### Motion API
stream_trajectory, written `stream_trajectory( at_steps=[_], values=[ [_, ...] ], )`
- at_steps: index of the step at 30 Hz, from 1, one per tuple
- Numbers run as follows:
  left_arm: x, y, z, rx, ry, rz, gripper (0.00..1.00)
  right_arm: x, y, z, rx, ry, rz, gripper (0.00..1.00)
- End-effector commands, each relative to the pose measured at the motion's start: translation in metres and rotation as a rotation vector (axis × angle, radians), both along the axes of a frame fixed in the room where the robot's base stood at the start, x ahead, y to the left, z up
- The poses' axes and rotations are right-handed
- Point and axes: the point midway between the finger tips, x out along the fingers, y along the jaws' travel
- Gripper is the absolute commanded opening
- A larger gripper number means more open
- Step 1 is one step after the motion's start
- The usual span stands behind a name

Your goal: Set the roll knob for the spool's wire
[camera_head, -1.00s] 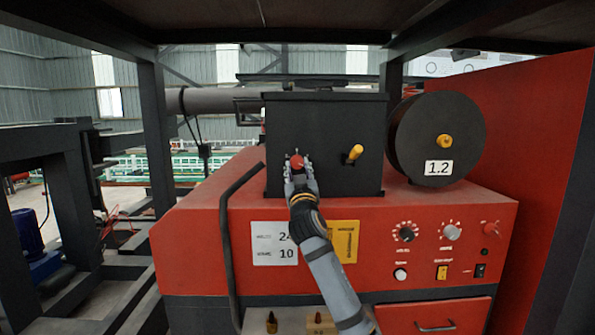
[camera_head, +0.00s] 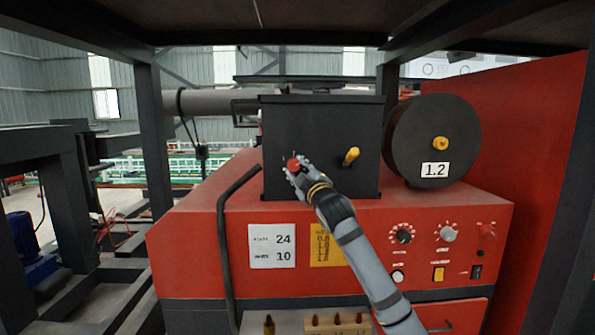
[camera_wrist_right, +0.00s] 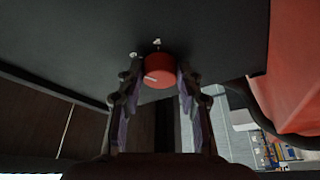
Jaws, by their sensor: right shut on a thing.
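The red roll knob (camera_head: 294,164) is on the front of the black box (camera_head: 335,130) on top of the red machine. My right gripper (camera_head: 297,170) is shut on this knob. In the right wrist view the knob (camera_wrist_right: 160,70) sits between the two fingertips, with a pale pointer line on its face and small white marks above it. The black wire spool (camera_head: 408,140) stands at the box's right with a label reading 1.2. A white plate (camera_head: 272,246) reads 24 and 10. A yellow chart (camera_head: 326,244) is beside it, its text too small to read. My left gripper is not in view.
A yellow handle (camera_head: 350,156) sticks out of the box just right of the red knob. A bent black bar (camera_head: 223,240) stands at the machine's left front. Dials and switches (camera_head: 402,236) are on the right of the front panel. Dark frame posts (camera_head: 153,140) flank the machine.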

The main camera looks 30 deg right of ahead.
Motion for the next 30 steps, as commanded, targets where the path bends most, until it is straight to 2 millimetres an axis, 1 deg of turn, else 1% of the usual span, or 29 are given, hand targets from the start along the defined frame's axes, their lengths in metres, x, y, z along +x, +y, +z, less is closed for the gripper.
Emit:
stream_trajectory(
  at_steps=[9, 22, 23, 27, 28, 30],
  values=[
    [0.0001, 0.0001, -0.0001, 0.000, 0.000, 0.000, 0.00, -0.0001, -0.0004, -0.0001, -0.066, 0.043, 0.000, 0.04],
    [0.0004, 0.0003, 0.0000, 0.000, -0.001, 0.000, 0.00, 0.0000, -0.0005, -0.0005, -0.073, 0.049, 0.000, 0.04],
    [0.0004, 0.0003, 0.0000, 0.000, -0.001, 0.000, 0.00, 0.0000, -0.0004, -0.0006, -0.073, 0.049, 0.000, 0.37],
    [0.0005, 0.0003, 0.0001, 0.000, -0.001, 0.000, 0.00, 0.0000, -0.0005, -0.0004, -0.073, 0.048, -0.001, 0.56],
    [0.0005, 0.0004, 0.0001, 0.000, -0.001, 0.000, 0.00, 0.0001, -0.0005, -0.0003, -0.073, 0.048, -0.001, 0.59],
    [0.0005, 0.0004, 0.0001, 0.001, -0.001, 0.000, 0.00, 0.0000, -0.0005, -0.0001, -0.073, 0.048, -0.001, 0.59]
  ],
)
